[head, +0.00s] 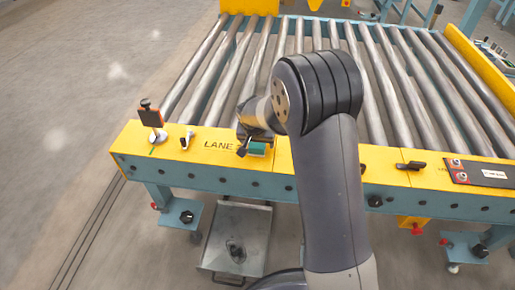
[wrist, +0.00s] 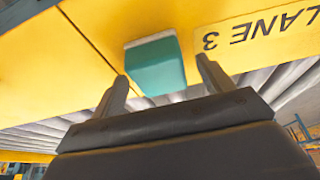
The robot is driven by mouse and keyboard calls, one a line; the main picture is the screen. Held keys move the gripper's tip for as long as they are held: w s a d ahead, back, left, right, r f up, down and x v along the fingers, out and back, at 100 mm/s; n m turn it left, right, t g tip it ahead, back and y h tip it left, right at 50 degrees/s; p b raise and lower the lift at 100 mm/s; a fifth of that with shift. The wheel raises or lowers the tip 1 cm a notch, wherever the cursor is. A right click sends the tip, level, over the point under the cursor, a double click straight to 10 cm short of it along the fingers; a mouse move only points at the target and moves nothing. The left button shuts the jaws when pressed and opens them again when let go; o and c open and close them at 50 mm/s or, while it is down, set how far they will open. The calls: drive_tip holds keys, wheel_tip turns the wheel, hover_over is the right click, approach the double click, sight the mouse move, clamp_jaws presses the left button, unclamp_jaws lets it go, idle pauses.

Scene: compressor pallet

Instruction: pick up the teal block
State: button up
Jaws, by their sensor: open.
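The teal block (wrist: 156,66) lies on the yellow top edge of the conveyor, beside the "LANE 3" lettering, in the wrist view. My gripper (wrist: 160,78) is open, with one finger to each side of the block's near end in that view. I cannot tell how far the fingers reach down beside it. In the head view the block (head: 257,149) shows only in part, under my gripper (head: 246,148), and the rest is hidden by my gripper and arm.
The roller conveyor (head: 405,90) stretches behind the yellow edge (head: 290,162). An orange-and-black device (head: 150,117) and a small fitting (head: 187,140) stand left of the lettering. A black handle (head: 411,165) and a control panel (head: 482,172) are at the right. A grey tray (head: 253,228) is below.

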drive_tip(key=shift+w+f, duration=0.2)
drive_tip(key=shift+f, duration=0.2)
drive_tip(key=shift+r, duration=0.1)
drive_tip(key=shift+c, duration=0.4)
drive_tip(key=c, duration=1)
wheel_tip(320, 180, up, 10)
drive_tip(key=p, duration=0.3)
